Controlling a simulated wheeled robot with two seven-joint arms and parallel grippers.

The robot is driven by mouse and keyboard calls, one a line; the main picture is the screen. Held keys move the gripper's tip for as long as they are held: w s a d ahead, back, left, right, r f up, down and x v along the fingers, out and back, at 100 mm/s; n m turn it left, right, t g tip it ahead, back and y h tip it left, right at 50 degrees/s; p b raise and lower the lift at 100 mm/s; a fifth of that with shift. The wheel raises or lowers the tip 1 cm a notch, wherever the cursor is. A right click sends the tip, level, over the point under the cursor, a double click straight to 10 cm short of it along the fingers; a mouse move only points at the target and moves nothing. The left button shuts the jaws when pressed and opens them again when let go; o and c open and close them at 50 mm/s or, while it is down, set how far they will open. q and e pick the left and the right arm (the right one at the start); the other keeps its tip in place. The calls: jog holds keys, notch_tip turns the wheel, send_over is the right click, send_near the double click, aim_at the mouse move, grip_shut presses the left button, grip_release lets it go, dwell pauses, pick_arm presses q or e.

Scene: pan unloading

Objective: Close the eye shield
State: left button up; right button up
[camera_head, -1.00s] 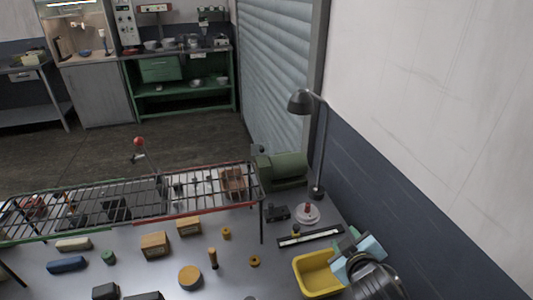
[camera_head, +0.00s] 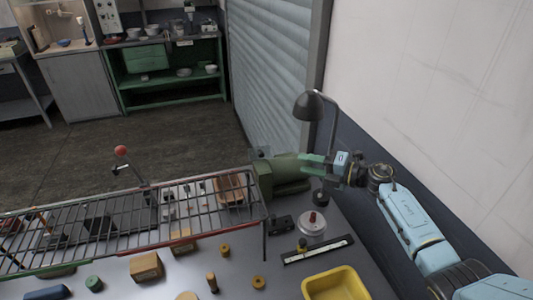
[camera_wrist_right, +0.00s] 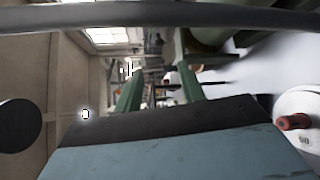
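A green bench machine (camera_head: 283,176) with a rounded body stands at the back right of the bench. A small greyish, see-through plate (camera_head: 261,153) sticks up at its left end. It looks like the eye shield, but it is too small to tell its angle. My right gripper (camera_head: 308,162) is just right of the machine, at the height of its top. In the right wrist view its two green fingers (camera_wrist_right: 160,90) stand apart with nothing between them. I cannot tell whether a finger touches the machine. My left gripper is in neither view.
A black lamp (camera_head: 311,106) stands behind my right gripper. A white disc with a red knob (camera_head: 312,222), a dark bar (camera_head: 318,249) and a yellow bin (camera_head: 336,285) lie in front. A wire rack (camera_head: 135,212) spans the bench on the left, with several small blocks nearby.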

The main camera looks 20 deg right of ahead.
aim_at(260, 156)
jog(key=b+x, duration=0.1)
jog(key=x, duration=1.2)
jog(key=shift+s+a, duration=0.1)
grip_shut()
